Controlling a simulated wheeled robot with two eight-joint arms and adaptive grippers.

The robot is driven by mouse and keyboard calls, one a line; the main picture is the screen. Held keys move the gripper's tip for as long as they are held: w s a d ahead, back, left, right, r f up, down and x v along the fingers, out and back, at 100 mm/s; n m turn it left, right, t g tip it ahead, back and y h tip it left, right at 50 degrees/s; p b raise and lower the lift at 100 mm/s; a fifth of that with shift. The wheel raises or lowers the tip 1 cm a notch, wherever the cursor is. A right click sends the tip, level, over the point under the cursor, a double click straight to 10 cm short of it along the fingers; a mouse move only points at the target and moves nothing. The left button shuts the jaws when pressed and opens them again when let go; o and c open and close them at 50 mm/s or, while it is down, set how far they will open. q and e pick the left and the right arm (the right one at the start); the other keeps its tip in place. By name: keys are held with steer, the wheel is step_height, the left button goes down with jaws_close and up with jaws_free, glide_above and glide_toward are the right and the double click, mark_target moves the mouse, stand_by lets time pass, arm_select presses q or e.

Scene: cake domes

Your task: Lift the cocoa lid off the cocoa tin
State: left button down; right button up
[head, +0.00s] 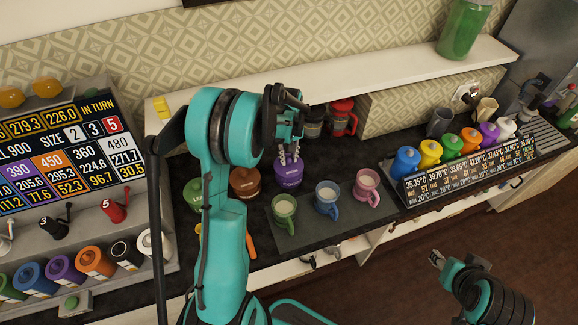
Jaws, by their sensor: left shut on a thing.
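The purple tin (289,179), with small pale lettering too blurred to read for certain, stands on the dark counter and appears to be the cocoa tin. Its purple lid (291,164) is partly covered by my fingers. My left gripper (289,156) comes down from above and is shut at the lid's top, where the knob is hidden between the fingertips. I cannot tell whether there is a gap between lid and tin. My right gripper (437,259) is low at the right, far from the tin, over the floor; its jaw opening is too small to judge.
A brown tin (245,182) and a green tin (193,196) stand left of the purple one. Green (284,208), blue (327,197) and pink (367,187) mugs stand on a grey mat in front. A shelf (340,82) runs behind. Colored canisters (405,161) stand at right.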

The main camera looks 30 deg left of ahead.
mark_target(289, 158)
arm_select(q)
steer(key=shift+r, duration=0.2)
steer(key=shift+r+p, duration=0.3)
steer(key=shift+r, duration=0.2)
steer(key=shift+r+p, duration=0.95)
steer(key=shift+r, duration=0.4)
